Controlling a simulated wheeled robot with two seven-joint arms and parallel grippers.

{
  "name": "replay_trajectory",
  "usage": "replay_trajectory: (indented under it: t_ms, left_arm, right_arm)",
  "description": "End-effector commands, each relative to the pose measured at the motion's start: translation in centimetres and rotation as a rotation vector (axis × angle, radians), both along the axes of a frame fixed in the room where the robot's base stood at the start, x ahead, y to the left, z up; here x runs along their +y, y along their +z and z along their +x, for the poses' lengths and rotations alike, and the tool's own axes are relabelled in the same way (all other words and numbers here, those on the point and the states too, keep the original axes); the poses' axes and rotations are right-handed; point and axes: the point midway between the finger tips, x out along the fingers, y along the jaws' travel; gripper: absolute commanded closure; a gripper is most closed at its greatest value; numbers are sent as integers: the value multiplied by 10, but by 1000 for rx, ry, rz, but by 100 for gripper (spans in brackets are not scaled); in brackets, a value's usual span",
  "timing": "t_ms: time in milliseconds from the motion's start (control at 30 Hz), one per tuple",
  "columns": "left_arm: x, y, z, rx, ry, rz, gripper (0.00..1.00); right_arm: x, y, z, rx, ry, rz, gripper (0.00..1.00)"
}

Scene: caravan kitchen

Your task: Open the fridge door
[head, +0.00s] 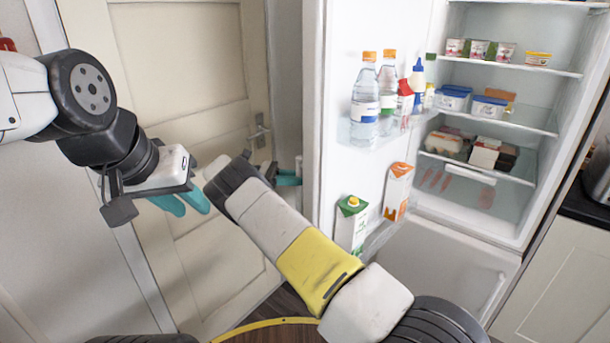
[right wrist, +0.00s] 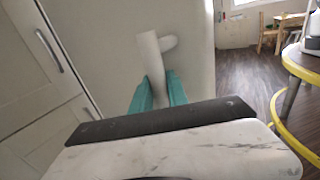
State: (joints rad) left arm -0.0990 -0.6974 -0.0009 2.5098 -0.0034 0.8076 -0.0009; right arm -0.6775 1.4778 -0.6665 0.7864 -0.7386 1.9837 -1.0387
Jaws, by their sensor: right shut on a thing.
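The fridge (head: 560,130) stands open on the right of the head view, with its shelves showing. Its white door (head: 345,40) is swung out to the left, inner side facing me. My right arm reaches around the door's free edge, and my right gripper (head: 286,178) is partly hidden behind it. In the right wrist view, the teal fingers of this gripper (right wrist: 160,88) are shut on the white door handle (right wrist: 150,52) on the door's outer face. My left gripper (head: 181,203) hangs empty in front of the cream door, its teal fingers a little apart.
Bottles (head: 365,95) and cartons (head: 352,222) stand in the fridge door's racks. A cream room door (head: 190,70) with a metal handle is close behind the fridge door. A counter (head: 585,207) is at the right. The right wrist view shows open wooden floor (right wrist: 245,65).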

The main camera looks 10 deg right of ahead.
Motion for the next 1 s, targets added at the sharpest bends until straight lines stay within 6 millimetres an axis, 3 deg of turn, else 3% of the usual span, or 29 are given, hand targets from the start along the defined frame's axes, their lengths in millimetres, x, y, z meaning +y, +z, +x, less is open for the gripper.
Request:
replay_trajectory:
  t_ms: [67,600,633,733,1000]
  left_arm:
    - [0,8,5,-25,4,-6,64]
    - [0,6,4,-19,2,-5,64]
    - [0,6,4,-19,2,-5,64]
    - [0,6,4,-19,2,-5,64]
    - [0,6,4,-19,3,-6,64]
  right_arm:
    - [1,1,3,-6,3,-6,100]
    - [12,-4,0,5,2,5,100]
    - [12,-5,0,6,2,5,78]
    - [12,-4,0,6,2,5,59]
    - [13,-3,0,5,1,4,59]
